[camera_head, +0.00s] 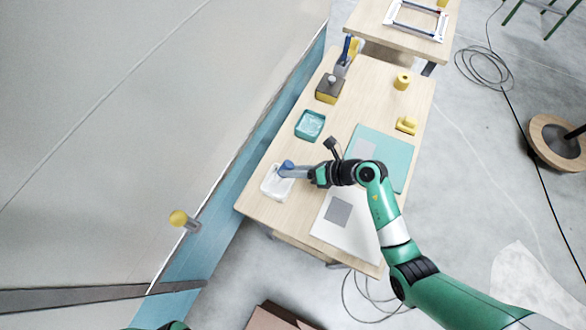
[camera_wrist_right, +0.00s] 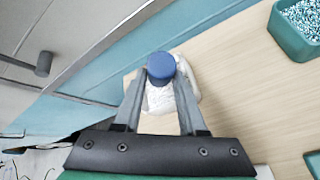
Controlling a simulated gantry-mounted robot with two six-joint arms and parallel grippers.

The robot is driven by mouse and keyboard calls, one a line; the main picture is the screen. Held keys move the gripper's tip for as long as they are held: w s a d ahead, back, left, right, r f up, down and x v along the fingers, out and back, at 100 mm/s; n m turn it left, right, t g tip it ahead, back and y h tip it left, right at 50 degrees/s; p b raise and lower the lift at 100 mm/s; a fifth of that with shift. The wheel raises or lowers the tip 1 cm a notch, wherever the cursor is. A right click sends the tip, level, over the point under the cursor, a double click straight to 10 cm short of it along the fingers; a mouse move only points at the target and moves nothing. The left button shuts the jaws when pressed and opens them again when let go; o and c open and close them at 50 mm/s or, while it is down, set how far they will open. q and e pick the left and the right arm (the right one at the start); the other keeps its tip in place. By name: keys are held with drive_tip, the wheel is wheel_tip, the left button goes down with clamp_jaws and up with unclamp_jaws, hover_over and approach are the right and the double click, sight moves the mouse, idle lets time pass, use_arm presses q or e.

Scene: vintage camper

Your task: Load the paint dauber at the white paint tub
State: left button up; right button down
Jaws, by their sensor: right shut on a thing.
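The white paint tub (camera_head: 271,192) sits near the left front corner of the wooden table, and it also shows in the wrist view (camera_wrist_right: 188,82). My right gripper (camera_head: 298,172) is shut on the paint dauber, whose blue top (camera_head: 287,165) stands over the tub. In the wrist view the round blue top (camera_wrist_right: 161,67) sits between the fingertips of my right gripper (camera_wrist_right: 160,78). The dauber's lower end is hidden, so I cannot tell whether it touches the paint. My left gripper is not in view.
A teal tub (camera_head: 310,124) stands behind the white one. Farther back are a yellow block with a dark top (camera_head: 329,90) and a yellow ring (camera_head: 402,81). A teal panel (camera_head: 396,160) and a white panel (camera_head: 326,226) lie on the table (camera_head: 283,213). The wall is close on the left.

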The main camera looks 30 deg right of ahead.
drive_tip(key=shift+f+b, duration=0.4)
drive_tip(key=shift+f, duration=0.35)
idle(0.5)
drive_tip(key=shift+f+p, duration=0.15)
drive_tip(key=shift+p, duration=0.15)
idle(1.4)
wheel_tip(320, 180, up, 7)
drive_tip(key=p, duration=0.8)
idle(0.7)
